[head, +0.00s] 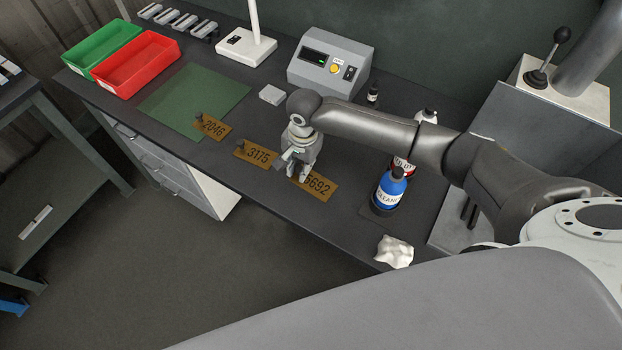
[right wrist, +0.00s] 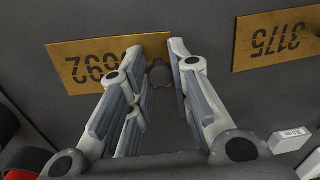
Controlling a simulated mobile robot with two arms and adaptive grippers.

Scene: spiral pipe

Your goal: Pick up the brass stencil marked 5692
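The brass stencil marked 5692 (head: 320,186) lies flat on the dark bench, its left end hidden by my right gripper (head: 297,174) in the head view. In the right wrist view the stencil (right wrist: 80,68) appears upside down at the upper left. A dark round knob (right wrist: 159,74) at its end shows between the fingers of my right gripper (right wrist: 158,58), which are apart. Whether the fingers touch the knob cannot be told. Brass stencils marked 3175 (head: 259,154) and 2046 (head: 213,128) lie further left. My left gripper is out of view.
A blue cleaner bottle (head: 389,188) and a crumpled white cloth (head: 394,251) are to the right of the stencil. A green mat (head: 195,98), a red bin (head: 140,65) and a green bin (head: 100,48) are at the left. A grey control box (head: 331,65) stands behind.

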